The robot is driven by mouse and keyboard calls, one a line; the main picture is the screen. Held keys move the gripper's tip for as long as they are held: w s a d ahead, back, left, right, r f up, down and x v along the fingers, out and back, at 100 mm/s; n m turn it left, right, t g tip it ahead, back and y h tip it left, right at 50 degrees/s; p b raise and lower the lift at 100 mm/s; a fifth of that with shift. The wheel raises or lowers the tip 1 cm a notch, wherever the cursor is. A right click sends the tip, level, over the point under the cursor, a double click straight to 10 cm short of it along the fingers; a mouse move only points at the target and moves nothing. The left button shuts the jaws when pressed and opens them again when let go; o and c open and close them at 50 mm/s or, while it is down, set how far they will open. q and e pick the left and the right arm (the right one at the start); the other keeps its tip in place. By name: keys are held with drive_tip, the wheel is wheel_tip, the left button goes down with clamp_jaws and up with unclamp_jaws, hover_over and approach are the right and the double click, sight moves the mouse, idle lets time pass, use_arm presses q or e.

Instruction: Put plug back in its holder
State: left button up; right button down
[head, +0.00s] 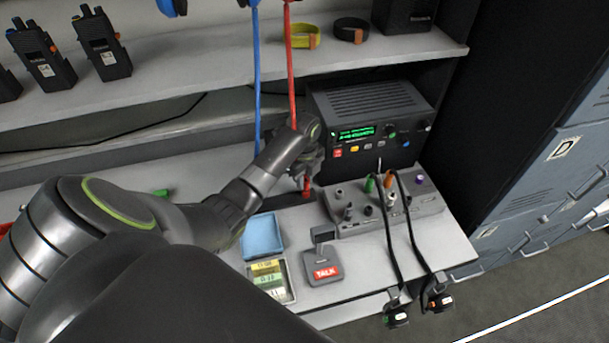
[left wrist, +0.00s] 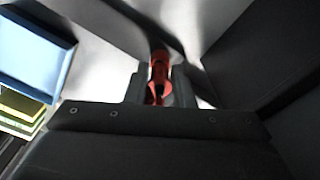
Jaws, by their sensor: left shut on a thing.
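My left gripper (head: 308,163) is at the left front of the black radio, above the grey counter. It is shut on the red plug (head: 306,184), whose red end shows just below the fingers. In the left wrist view the red plug (left wrist: 159,72) sits between the fingers. A red cable (head: 291,75) runs from the top of the picture down to the gripper. A blue cable (head: 257,85) hangs beside it, its lower end hidden by my arm. I cannot make out the plug's holder. My right gripper is not in view.
The black radio (head: 372,108) stands right of the gripper. A grey jack panel (head: 420,207) with black cables is in front of it. A blue tray (head: 262,236) and a TALK pedal (head: 322,265) lie nearby. A shelf (head: 190,80) with handheld radios (head: 104,45) is above.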

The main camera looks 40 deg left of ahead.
use_arm(q)
drive_tip(key=shift+f, duration=0.65)
idle(0.9)
drive_tip(key=o, duration=0.9)
wheel_tip(320, 180, up, 8)
drive_tip(key=p, duration=0.9)
drive_tip(key=shift+r, duration=0.1)
